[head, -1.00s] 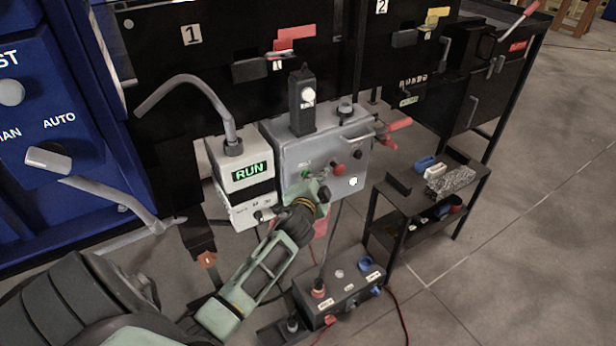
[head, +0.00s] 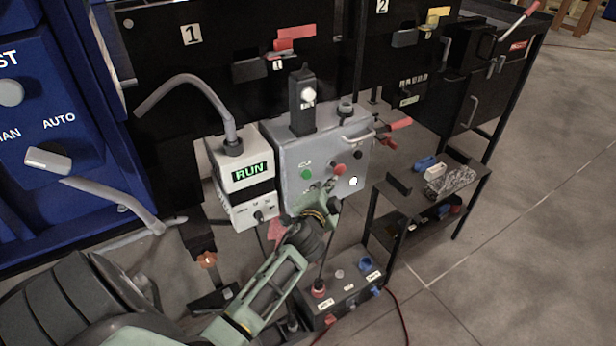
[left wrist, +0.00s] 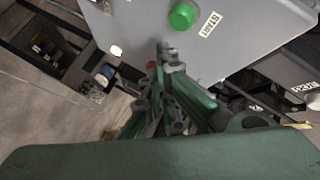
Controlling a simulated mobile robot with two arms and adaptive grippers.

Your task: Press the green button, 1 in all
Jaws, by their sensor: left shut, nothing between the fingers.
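The green button (head: 306,174) is on the front of a grey control box, left of a red button (head: 339,169). In the left wrist view the green button (left wrist: 182,16) shows near the top, beside a label reading START. My left gripper (head: 325,190) is shut and empty, just below and to the right of the green button in the head view. In the left wrist view its fingertips (left wrist: 168,50) point toward the box, apart from the button in the picture. Whether the fingertips touch the panel I cannot tell. My right gripper is not in view.
A display box reading RUN (head: 246,172) stands left of the grey control box (head: 320,150). A lower box with knobs (head: 340,297) sits below, and a shelf with small items (head: 432,185) is at the right. Open floor lies at the far right.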

